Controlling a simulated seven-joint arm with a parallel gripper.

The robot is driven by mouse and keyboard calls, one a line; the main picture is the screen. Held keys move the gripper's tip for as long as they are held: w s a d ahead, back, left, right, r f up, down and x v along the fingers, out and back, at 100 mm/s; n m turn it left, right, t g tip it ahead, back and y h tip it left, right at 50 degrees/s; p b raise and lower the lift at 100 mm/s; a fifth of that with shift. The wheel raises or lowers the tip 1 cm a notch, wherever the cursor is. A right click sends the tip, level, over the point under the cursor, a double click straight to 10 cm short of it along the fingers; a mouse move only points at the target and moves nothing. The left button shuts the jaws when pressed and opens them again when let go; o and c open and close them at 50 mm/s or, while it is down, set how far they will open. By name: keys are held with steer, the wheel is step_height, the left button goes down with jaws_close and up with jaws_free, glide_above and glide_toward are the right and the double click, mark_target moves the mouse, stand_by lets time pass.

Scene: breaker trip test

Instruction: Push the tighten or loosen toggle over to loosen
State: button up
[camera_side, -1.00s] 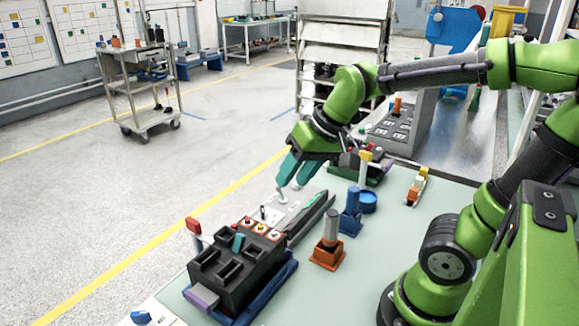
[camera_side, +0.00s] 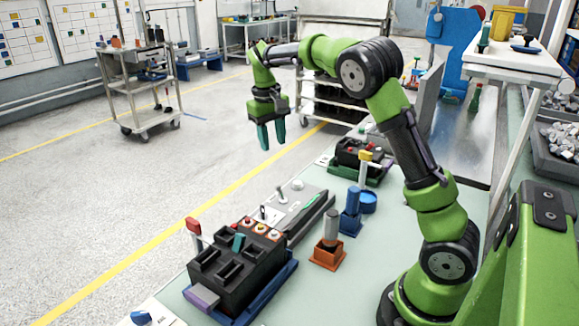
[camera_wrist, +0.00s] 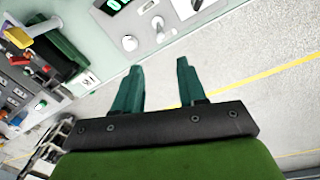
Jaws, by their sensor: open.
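The grey control panel (camera_side: 302,214) lies near the table's far-left edge, with a light toggle lever (camera_side: 281,193) standing on it. A dark lever (camera_side: 263,213) and a round knob (camera_side: 298,185) are also on this panel. The labels are too small to read, so I cannot tell which toggle is tighten or loosen, or which way it is set. My gripper (camera_side: 272,138) is open and empty, high above the panel and apart from it. In the wrist view, the teal fingers (camera_wrist: 160,70) are spread below a silver lever (camera_wrist: 159,28) and a round knob (camera_wrist: 129,43).
A black box (camera_side: 238,268) with buttons and a red-topped post stands before the panel. An orange holder (camera_side: 327,256) with a grey cylinder and a blue holder (camera_side: 351,222) stand right of it. A dark device (camera_side: 360,158) on a green base is behind. The air around my gripper is clear.

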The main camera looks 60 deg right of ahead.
mark_target(278, 187)
steer(key=f, duration=0.5)
steer(key=d+f, duration=0.1)
steer(key=f, duration=0.9)
steer(key=shift+s+d, duration=0.15)
steer(key=shift+s, duration=0.15)
steer(key=shift+c, duration=0.2)
jaws_close()
